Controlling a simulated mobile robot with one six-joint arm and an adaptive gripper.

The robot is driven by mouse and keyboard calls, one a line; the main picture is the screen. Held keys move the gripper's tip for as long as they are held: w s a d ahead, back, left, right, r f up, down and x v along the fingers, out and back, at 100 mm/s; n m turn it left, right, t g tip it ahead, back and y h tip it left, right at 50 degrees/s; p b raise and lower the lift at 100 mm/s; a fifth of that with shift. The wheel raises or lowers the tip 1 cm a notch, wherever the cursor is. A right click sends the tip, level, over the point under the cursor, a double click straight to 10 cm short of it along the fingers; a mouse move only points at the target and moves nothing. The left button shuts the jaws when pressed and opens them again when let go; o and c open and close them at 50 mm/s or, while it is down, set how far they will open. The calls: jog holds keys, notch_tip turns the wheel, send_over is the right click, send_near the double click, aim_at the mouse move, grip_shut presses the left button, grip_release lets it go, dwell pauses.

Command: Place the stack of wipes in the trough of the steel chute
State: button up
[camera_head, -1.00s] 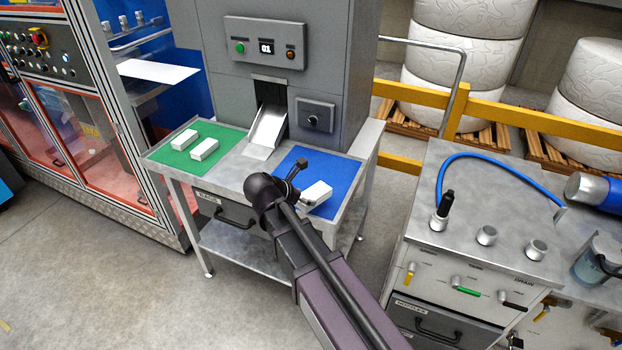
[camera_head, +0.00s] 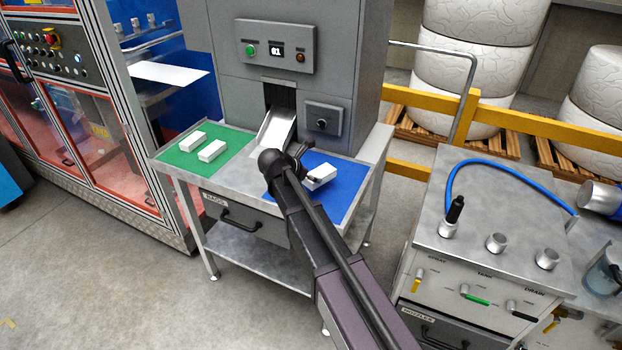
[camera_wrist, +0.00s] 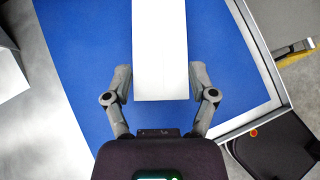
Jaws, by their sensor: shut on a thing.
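The stack of wipes is a white block (camera_head: 322,175) over the blue mat (camera_head: 347,198) on the steel table. In the wrist view the stack (camera_wrist: 160,50) runs lengthwise from the top edge to between the fingers. My gripper (camera_wrist: 160,80) is shut on its sides, one finger on each side. In the head view my arm hides most of the gripper (camera_head: 305,165). The stack looks held over the mat; its exact height is hard to tell. The steel chute (camera_head: 277,128) slopes out of the grey machine, left of and behind the stack. Its visible trough is empty.
Two white blocks (camera_head: 212,151) (camera_head: 193,141) lie on the green mat (camera_head: 187,160) left of the chute. The grey machine (camera_head: 340,75) stands behind the table. A steel cabinet with a blue hose (camera_head: 510,165) is at the right.

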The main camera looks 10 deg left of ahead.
jog(key=shift+w+a+f, duration=0.1)
jog(key=shift+w+f, duration=0.05)
jog(key=shift+w, duration=1.15)
jog(key=shift+w, duration=0.1)
jog(key=shift+w, duration=0.35)
jog(key=shift+w+f+b, duration=0.25)
jog(key=shift+f+b, duration=0.35)
jog(key=shift+b, duration=0.05)
jog(key=shift+f+b, duration=1.25)
jog(key=o, duration=1.1)
